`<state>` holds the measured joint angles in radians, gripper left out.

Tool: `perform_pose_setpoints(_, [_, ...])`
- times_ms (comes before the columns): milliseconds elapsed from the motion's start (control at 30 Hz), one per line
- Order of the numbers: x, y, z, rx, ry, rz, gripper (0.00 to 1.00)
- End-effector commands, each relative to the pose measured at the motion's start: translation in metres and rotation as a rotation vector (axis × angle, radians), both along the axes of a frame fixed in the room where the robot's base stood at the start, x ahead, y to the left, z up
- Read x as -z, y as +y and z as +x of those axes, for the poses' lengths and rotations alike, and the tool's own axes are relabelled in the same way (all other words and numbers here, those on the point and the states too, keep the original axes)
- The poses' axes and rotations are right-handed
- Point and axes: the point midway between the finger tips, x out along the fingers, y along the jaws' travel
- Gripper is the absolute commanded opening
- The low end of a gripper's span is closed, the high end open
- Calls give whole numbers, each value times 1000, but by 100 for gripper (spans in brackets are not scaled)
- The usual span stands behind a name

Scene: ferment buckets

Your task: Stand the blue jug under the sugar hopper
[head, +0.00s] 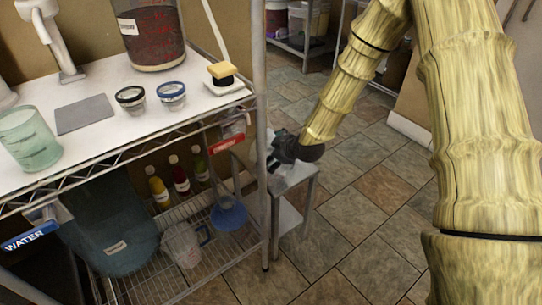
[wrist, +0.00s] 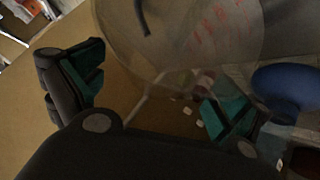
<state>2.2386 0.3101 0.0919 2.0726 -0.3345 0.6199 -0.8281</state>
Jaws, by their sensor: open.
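A clear jug (head: 183,246) with what looks like a dark blue handle stands on the lower wire shelf. It seems to be the clear vessel with red markings (wrist: 205,40) in the wrist view, large beyond my fingers. A solid blue round item (head: 228,214) sits to its right, likely the blue shape (wrist: 285,87) in the wrist view. Which one is the blue jug is not certain. A red-labelled fitting (head: 228,143) hangs under the upper shelf, possibly the sugar hopper; its text is unreadable. My gripper (head: 272,158) is open and empty beside the rack's right post, partly hidden.
Several bottles (head: 180,178) stand behind the jug. Jars, a green glass (head: 28,140) and a sponge (head: 222,70) are on the white upper shelf (head: 90,85). A small stand (head: 292,178) is below my gripper.

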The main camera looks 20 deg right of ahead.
Motion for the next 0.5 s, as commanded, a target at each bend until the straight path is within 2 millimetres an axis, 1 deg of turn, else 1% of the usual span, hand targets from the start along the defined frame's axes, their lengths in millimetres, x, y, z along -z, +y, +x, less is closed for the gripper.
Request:
perform_pose_setpoints(33, [8,1,5,1,0,1,100])
perform_pose_setpoints(133, [14,4,14,1,0,0,100])
perform_pose_setpoints(233, [17,6,18,1,-1,1,100])
perform_pose_setpoints(433, [16,6,18,1,0,0,100])
perform_pose_setpoints(500, [16,6,18,1,0,0,87])
